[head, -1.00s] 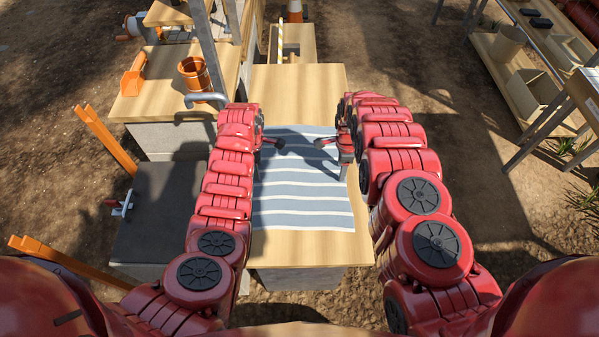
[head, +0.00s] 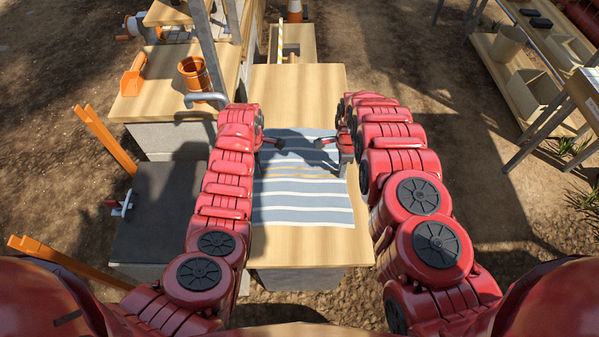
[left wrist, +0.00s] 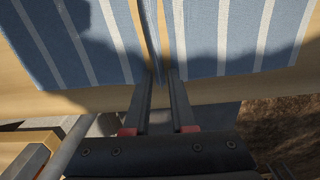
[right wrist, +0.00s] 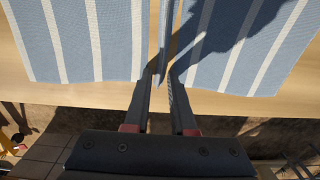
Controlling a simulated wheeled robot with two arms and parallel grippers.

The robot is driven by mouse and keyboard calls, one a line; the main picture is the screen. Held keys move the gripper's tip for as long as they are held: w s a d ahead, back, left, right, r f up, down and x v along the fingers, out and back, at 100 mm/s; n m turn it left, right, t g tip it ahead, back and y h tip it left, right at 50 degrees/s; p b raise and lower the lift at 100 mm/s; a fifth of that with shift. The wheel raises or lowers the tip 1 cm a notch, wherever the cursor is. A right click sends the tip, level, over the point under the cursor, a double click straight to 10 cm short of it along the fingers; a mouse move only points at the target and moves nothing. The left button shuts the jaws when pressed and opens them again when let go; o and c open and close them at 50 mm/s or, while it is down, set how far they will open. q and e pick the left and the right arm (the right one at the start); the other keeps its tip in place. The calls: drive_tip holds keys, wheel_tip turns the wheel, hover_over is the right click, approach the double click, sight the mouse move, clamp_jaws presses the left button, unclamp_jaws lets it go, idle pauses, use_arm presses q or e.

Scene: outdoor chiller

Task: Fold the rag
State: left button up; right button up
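The rag (head: 300,205) is blue-grey with white stripes and lies on the wooden table. In the left wrist view, a narrow ridge of the rag (left wrist: 100,40) stands between the fingers of the left gripper (left wrist: 160,82), with cloth on both sides. The right wrist view shows the same: the rag (right wrist: 235,50) passes up between the fingers of the right gripper (right wrist: 162,85). Both appear shut on it.
The table (head: 310,248) is bare in front of and behind the rag. To the left are a bench with an orange bucket (head: 197,75) and an orange scoop (head: 133,75), and a grey pipe (head: 205,98). A shelf with bins (head: 532,92) stands at right.

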use_arm(q)
clamp_jaws()
use_arm(e)
clamp_jaws()
